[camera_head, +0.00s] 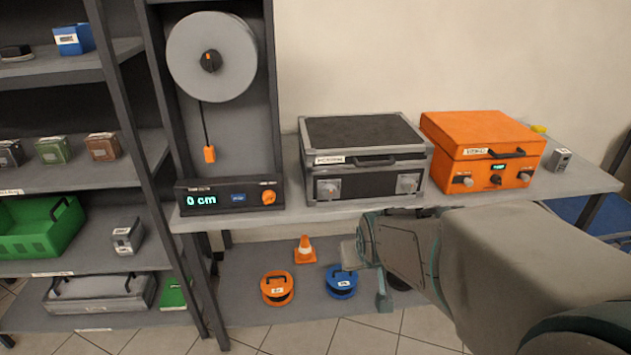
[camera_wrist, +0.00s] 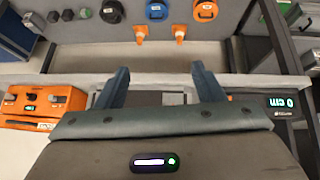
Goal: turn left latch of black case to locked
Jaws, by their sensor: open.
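The black case (camera_head: 366,134) with grey metal edges stands closed on the bench. Its left latch (camera_head: 328,188) and right latch (camera_head: 408,183) are light grey pieces on the front face. The latches' exact turn is too small to tell. My gripper (camera_head: 364,276) is below and in front of the case, lower than the bench top and apart from the latches. In the wrist view my gripper (camera_wrist: 160,70) has its two fingers spread with nothing between them. The case is mostly hidden behind the gripper body there.
An orange case (camera_head: 480,150) with knobs stands right of the black case. A reel stand with a "0 cm" display (camera_head: 230,197) stands to the left. The bench edge (camera_head: 340,207) runs above my gripper. Below are a cone (camera_head: 305,249) and orange and blue round items.

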